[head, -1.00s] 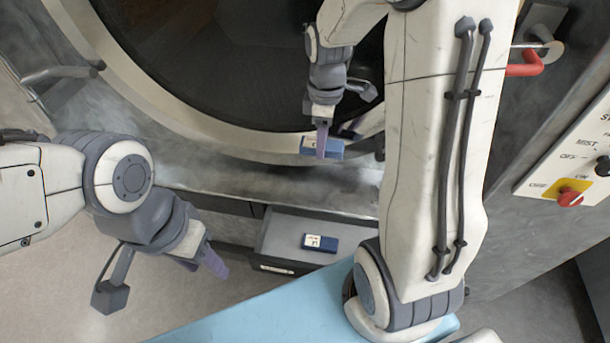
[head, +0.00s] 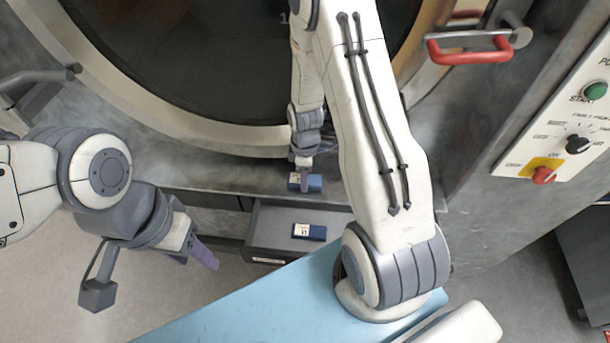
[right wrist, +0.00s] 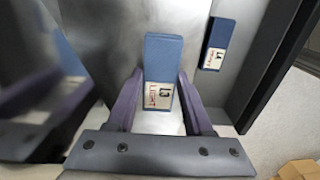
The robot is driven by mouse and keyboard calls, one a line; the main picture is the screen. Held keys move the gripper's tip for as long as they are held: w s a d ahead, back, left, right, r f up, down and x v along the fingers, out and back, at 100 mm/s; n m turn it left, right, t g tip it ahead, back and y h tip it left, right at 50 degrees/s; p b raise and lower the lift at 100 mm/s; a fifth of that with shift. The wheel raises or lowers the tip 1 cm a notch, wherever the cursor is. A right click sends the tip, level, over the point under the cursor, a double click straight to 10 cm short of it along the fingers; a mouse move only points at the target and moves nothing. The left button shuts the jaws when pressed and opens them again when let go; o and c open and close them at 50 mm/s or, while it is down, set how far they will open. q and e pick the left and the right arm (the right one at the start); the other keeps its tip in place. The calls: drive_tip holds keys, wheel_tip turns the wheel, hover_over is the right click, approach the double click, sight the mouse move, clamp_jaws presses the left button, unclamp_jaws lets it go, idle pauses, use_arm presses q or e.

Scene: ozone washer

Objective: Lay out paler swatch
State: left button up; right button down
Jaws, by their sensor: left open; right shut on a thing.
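My right gripper (head: 303,180) is shut on a medium-blue swatch (head: 315,183) with a white label, at the grey ledge below the round door. In the right wrist view the held swatch (right wrist: 163,58) sits between both fingers, its label end toward me; red lettering on it seems to read "LIGHT". I cannot tell whether it touches the ledge. A darker navy swatch (head: 317,233) with a white label lies in the open drawer; it also shows in the right wrist view (right wrist: 221,35), right of the held one. My left gripper (head: 205,255) is open and empty at the left, over the floor.
The open grey drawer (head: 264,251) is below the ledge (head: 220,178). A light-blue surface (head: 250,305) lies in front. A red handle (head: 470,56) and a control panel (head: 565,145) with buttons and a knob are at the right.

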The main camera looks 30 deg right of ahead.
drive_tip(key=shift+f, duration=0.2)
drive_tip(key=shift+f, duration=0.15)
drive_tip(key=c, duration=0.6)
unclamp_jaws()
